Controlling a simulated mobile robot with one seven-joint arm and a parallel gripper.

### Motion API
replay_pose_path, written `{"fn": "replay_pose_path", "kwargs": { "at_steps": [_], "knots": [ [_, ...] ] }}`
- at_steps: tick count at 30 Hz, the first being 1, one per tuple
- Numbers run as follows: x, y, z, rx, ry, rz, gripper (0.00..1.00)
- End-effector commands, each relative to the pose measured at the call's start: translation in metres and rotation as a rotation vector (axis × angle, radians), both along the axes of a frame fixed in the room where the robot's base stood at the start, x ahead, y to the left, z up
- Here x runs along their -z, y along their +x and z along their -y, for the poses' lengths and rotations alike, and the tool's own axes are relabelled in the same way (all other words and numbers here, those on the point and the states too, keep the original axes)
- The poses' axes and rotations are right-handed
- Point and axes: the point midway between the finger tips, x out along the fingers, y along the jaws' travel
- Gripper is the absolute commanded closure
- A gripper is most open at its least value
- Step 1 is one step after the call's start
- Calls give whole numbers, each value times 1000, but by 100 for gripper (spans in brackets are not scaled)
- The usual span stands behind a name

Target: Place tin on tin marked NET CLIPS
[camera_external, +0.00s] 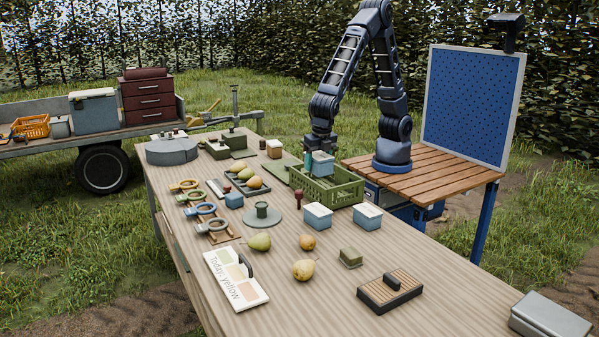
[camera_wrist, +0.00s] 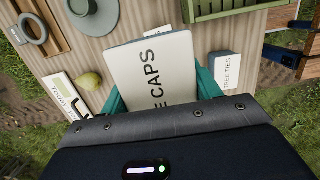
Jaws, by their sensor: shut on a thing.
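My gripper (camera_external: 320,147) is shut on a tin (camera_external: 322,165) with a blue body and pale lid, held up in front of the green crate in the external view. In the wrist view its lid (camera_wrist: 152,72) reads "E CAPS", the rest cut off, between teal fingers (camera_wrist: 160,98). Two similar tins stand on the table, one on the left (camera_external: 317,217) and one on the right (camera_external: 367,216). The wrist view shows one marked TREE TIES (camera_wrist: 226,68). Another tin (camera_wrist: 157,31) is mostly hidden behind the held tin; its label cannot be read.
The green crate (camera_external: 341,194) stands behind the table tins. A grey disc (camera_external: 262,220) with a dark green piece is left of them. Pears (camera_external: 259,242), a small green block (camera_external: 350,257) and a ridged block (camera_external: 390,291) lie nearer the camera. Clear wood surrounds the tins' front side.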

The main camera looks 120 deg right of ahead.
Motion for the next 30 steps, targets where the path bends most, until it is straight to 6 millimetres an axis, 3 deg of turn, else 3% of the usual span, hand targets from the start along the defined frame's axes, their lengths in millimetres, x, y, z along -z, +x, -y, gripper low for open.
{"fn": "replay_pose_path", "kwargs": {
  "at_steps": [3,12,23,30],
  "knots": [
    [28,-1,0,-3,-2,-3,67],
    [88,-1,0,-2,-1,-2,67],
    [114,0,-1,-2,0,0,67],
    [145,-1,0,-1,-1,-1,67]
  ]
}}
